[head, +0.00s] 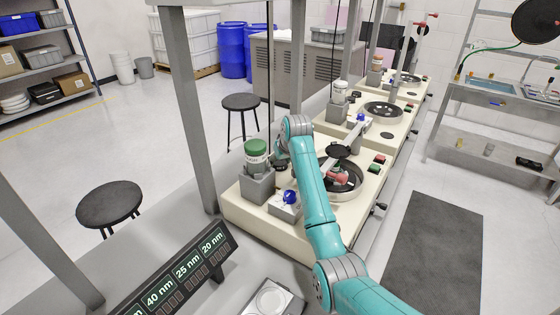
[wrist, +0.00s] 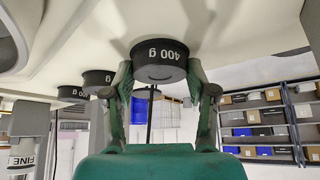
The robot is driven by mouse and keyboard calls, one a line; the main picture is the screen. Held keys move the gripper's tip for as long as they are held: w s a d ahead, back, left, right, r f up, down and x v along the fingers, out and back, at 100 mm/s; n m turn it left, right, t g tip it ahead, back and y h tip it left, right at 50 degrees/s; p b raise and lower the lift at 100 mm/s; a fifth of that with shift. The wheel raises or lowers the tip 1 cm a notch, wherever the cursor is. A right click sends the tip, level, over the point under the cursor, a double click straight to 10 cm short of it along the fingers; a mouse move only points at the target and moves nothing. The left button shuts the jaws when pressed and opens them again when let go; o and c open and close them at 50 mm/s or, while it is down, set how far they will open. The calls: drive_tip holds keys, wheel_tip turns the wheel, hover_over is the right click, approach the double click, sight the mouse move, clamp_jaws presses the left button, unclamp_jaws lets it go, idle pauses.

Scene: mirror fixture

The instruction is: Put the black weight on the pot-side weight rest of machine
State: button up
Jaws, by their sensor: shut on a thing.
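My gripper (wrist: 162,95) is shut on a black weight (wrist: 158,65) marked 400 g, which sits between its two green fingers in the wrist view. The label reads upside down there. The weight is close to the pale surface of the nearest machine; I cannot tell whether it touches it. My wrist is beside this pot, and my arm partly covers the machine's round plate (head: 350,182). The pot-side weight rest cannot be made out clearly.
More black weights (wrist: 98,78) show left of the held one in the wrist view. Similar machines (head: 384,108) stand in a row behind. A display sign (head: 180,275) stands at the front left. Grey frame posts (head: 190,110) rise near the machine's left side.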

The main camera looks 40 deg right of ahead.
drive_tip(key=o, duration=1.5)
drive_tip(key=shift+o, duration=0.2)
drive_tip(key=v, duration=1.2)
drive_tip(key=shift+r, duration=0.1)
